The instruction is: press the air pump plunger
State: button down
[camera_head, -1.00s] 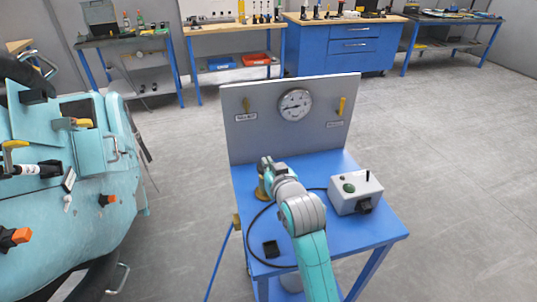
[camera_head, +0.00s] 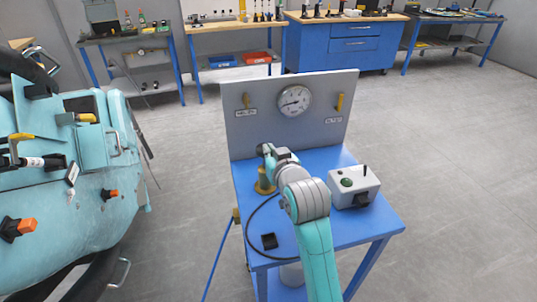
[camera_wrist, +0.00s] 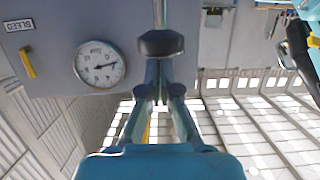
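The air pump is a brass-coloured body (camera_head: 264,184) at the left side of the blue table. In the wrist view a dark round plunger knob (camera_wrist: 161,43) on a thin metal rod is just beyond my fingertips. My gripper (camera_wrist: 157,88) has its fingers together with nothing visible between them. In the head view my gripper (camera_head: 265,150) is above the pump, and the knob cannot be made out clearly there. I cannot tell whether the fingertips touch the knob.
A grey panel (camera_head: 240,140) with a pressure gauge (camera_head: 295,101) and two yellow handles stands at the table's back. A control box (camera_head: 353,187) with a green button and lever is on the right. A black hose curves across the blue table (camera_head: 330,230). A teal vehicle (camera_head: 90,220) stands left.

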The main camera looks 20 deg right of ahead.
jog(key=v, duration=0.7)
jog(key=shift+s, duration=0.35)
jog(key=shift+r, duration=0.1)
